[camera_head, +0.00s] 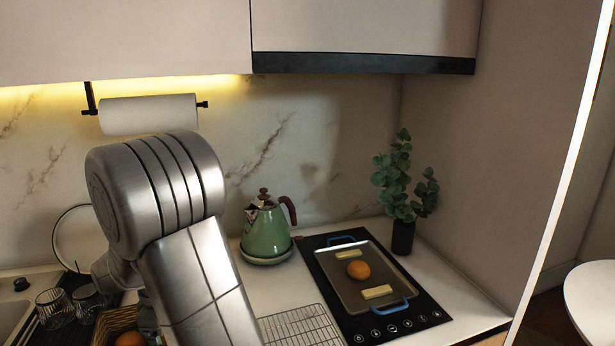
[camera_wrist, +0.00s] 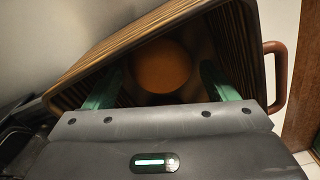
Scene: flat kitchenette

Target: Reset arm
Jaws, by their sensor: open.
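My gripper (camera_wrist: 160,80) shows in the wrist view with its two green fingers spread apart. In the head view my silver arm fills the left foreground and bends down toward the counter, and my gripper cannot be made out there. The basket (camera_head: 112,322) with the orange (camera_head: 130,340) shows partly at the bottom left beside my arm.
A tray (camera_head: 349,290) with an orange and two yellowish blocks lies on the black cooktop (camera_head: 412,318). A green kettle (camera_head: 267,233), wire rack (camera_head: 300,328), plant (camera_head: 404,190) and glasses (camera_head: 52,305) stand around. A paper towel roll (camera_head: 148,114) hangs above.

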